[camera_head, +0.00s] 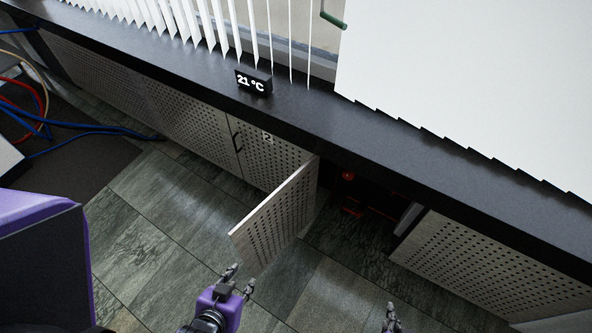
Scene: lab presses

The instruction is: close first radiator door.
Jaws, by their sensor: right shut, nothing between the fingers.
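The perforated radiator door (278,215) stands open, swung out from the cabinet front over the floor. Dark cabinet space with some red parts shows in the opening (372,192) to its right. My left gripper (240,279) is below the door's outer lower edge, with its two fingers apart and nothing between them. It looks close to the door, but I cannot tell whether it touches. My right gripper (391,314) is at the bottom edge, right of the door and apart from it. It is shut and empty, and mostly cut off by the frame.
A dark sill (310,110) runs above the cabinets and carries a 21 °C display (253,83). Closed perforated panels (185,120) stand to the left, another panel (490,270) to the right. Blue and red cables (85,130) lie at far left. Tiled floor (165,215) is clear left of the door.

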